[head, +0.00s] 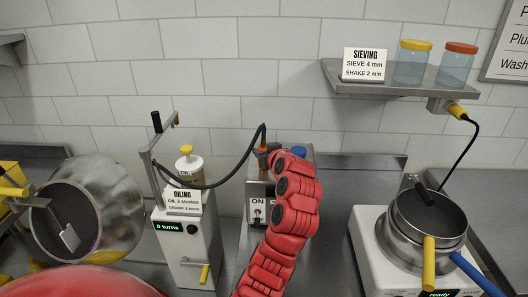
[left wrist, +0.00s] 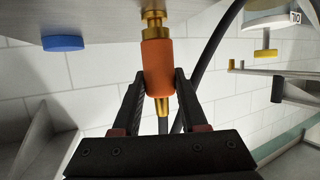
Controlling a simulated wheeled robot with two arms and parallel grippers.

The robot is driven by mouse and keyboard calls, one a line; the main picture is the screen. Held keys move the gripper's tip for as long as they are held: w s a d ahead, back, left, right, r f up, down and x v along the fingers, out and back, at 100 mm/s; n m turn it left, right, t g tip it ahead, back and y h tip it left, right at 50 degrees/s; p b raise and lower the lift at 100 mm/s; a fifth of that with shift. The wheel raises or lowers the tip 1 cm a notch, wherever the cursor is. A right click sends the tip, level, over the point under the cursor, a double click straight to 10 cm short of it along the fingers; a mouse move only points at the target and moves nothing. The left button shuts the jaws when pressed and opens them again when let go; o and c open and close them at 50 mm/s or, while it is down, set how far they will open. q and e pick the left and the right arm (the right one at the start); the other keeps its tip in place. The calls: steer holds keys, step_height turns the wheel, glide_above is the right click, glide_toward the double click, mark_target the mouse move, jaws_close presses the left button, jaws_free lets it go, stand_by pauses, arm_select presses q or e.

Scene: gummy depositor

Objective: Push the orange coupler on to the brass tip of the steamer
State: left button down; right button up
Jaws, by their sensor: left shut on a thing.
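The orange coupler (left wrist: 158,68) is between the two black fingers of my left gripper (left wrist: 160,82) in the left wrist view, and the gripper is shut on it. A brass fitting shows at the coupler's lower end. The brass tip (left wrist: 153,20) of the steamer lies in line at the upper end and meets the coupler's rim; how deep it sits inside is hidden. In the head view the coupler (head: 263,149) shows small beside my red wrist, at the steamer (head: 257,190). My wrist hides the fingers there. My right gripper is not in view.
A black hose (head: 240,163) arches left from the coupler to the oiling stand (head: 188,240). A blue knob (left wrist: 63,43) is beside the tip. A clear drum (head: 120,215) stands left. Sieve pans (head: 428,220) stand right, under a shelf (head: 400,85).

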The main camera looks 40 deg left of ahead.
arm_select(q)
steer(key=shift+f, duration=0.25)
steer(key=shift+c, duration=1.8)
jaws_free()
steer(key=shift+d, duration=0.1)
